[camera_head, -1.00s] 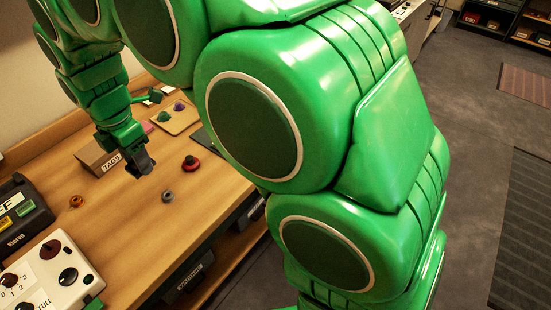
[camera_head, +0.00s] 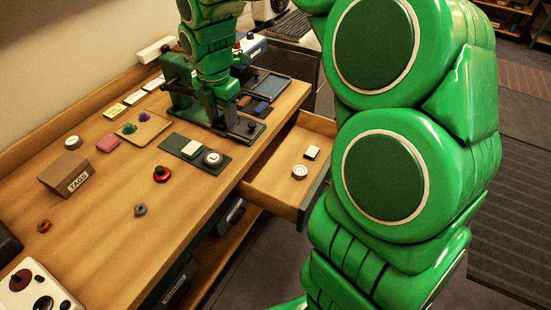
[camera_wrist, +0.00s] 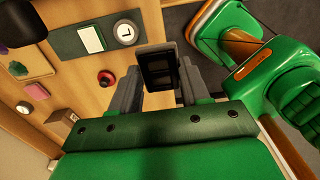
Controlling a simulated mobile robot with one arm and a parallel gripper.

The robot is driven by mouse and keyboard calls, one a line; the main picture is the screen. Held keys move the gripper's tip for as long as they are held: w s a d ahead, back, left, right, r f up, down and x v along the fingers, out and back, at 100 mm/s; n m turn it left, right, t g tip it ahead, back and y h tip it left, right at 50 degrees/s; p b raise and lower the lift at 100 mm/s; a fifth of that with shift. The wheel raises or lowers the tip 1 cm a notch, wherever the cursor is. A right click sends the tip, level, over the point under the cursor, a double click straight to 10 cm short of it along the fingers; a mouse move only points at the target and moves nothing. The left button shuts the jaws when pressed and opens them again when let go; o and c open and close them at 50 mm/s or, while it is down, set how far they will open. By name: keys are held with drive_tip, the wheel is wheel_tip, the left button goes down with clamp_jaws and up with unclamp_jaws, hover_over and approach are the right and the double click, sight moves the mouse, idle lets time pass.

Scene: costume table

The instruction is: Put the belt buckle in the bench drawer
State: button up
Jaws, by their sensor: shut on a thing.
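My gripper (camera_head: 241,128) is shut on the belt buckle (camera_wrist: 159,72), a dark rectangular frame that shows between the two grey fingers in the wrist view. In the head view the buckle cannot be made out clearly. The bench drawer (camera_head: 262,192) is pulled open at the front of the bench, right of and nearer than my gripper. Inside it lie a round white piece (camera_head: 300,171) and a pale card (camera_head: 312,152) with dark edges. My gripper hangs by the bench's front edge, behind the drawer in the picture; its exact height is unclear.
A dark mat (camera_head: 181,145) with a card and a round dial lies left of my gripper. A dark green clamp-like device (camera_head: 178,80) stands behind it. A red knob (camera_head: 162,174), grey ring (camera_head: 141,210) and TAGS box (camera_head: 66,178) sit on the bench. The drawer floor has free room.

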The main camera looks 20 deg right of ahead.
drive_tip(key=s+d, duration=0.1)
drive_tip(key=d, duration=1.6)
hover_over(286, 195)
wheel_tip(286, 195, down, 23)
drive_tip(key=shift+f, duration=5.8)
drive_tip(key=shift+f, duration=0.1)
drive_tip(key=o, duration=1)
drive_tip(key=shift+o, duration=0.2)
